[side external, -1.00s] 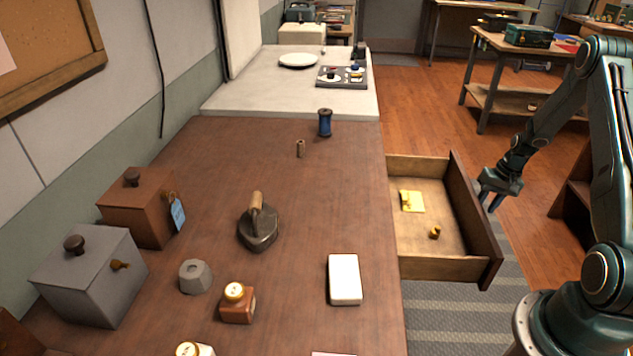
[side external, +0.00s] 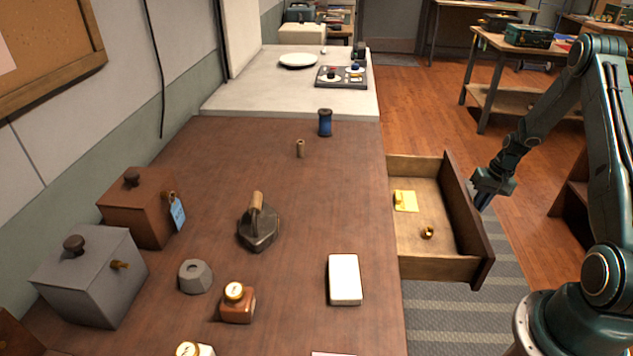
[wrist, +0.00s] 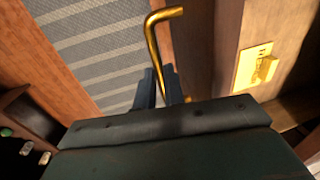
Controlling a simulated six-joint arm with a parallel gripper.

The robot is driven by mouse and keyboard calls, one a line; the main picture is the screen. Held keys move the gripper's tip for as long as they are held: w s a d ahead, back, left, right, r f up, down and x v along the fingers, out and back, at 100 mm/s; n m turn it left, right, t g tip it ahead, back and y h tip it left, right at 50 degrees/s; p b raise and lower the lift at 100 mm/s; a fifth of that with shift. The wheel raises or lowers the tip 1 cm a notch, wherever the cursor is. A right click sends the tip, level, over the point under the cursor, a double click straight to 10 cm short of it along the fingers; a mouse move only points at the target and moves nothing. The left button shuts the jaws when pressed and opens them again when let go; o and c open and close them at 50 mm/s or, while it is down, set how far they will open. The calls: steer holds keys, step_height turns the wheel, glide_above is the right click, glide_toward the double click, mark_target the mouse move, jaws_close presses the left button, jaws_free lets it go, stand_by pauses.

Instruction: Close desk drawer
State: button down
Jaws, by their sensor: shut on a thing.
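The wooden desk drawer (side external: 468,222) is pulled out from the right side of the brown desk (side external: 200,165). My gripper (side external: 482,204) is at the outer face of the drawer front in the side view. In the wrist view, my gripper's fingers (wrist: 160,78) are at the bent brass drawer handle (wrist: 153,42) and shut on it. The exact contact is partly hidden by the gripper body. A yellow card or plate (side external: 408,203) and a small brass piece (side external: 427,232) lie inside the drawer.
The desktop holds a flat iron (side external: 260,232), a white box (side external: 344,279) and a blue spool (side external: 325,123). Open wood floor (side external: 425,110) lies behind the drawer. A striped mat (side external: 440,315) lies under it.

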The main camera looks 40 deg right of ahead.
glide_above(406, 218)
steer(key=shift+a, duration=0.1)
stand_by(0.5)
steer(key=c, duration=1.5)
jaws_free()
steer(key=shift+r, duration=0.1)
step_height(406, 218, up, 14)
steer(key=s+d, duration=0.1)
steer(key=d, duration=0.1)
steer(key=shift+s+f, duration=0.25)
steer(key=shift+s, duration=0.15)
